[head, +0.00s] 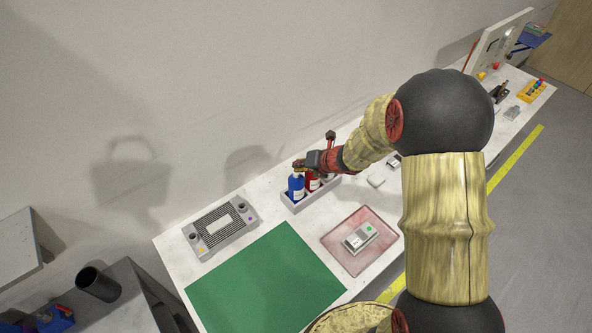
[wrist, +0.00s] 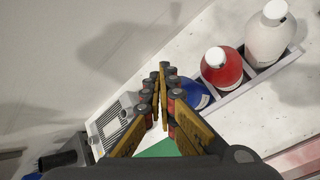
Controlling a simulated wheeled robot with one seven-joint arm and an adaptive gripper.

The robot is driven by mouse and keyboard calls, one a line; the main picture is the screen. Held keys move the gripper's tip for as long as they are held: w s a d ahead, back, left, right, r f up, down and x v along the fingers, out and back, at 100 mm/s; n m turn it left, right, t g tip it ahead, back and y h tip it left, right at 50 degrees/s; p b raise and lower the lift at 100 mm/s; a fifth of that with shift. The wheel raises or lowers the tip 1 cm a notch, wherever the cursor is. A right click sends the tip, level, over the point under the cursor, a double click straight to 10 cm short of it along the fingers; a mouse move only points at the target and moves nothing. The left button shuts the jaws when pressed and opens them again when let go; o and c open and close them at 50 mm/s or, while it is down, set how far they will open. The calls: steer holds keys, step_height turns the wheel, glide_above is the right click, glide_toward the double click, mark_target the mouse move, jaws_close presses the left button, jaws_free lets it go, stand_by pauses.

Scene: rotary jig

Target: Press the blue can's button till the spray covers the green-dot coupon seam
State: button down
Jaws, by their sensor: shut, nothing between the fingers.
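The blue can (head: 296,188) stands upright at the left end of a grey tray (head: 316,201). In the wrist view the blue can (wrist: 199,91) is partly hidden behind my fingers, and its button cannot be made out. My gripper (head: 297,167) is shut and empty, with its fingertips over or close by the blue can's top; I cannot tell if they touch. It also shows in the wrist view (wrist: 161,72). The green-dot coupon (head: 359,238) is a small grey plate on a reddish mat (head: 343,263). Its seam is too small to judge.
A red can (wrist: 221,72) and a white can (wrist: 268,38) share the tray beside the blue one. A grey slotted unit (head: 222,228) and a green mat (head: 262,283) lie to the left. The wall rises close behind the bench.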

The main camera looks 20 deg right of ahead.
steer(key=shift+r, duration=0.1)
step_height(320, 180, up, 6)
steer(key=p, duration=0.5)
stand_by(0.9)
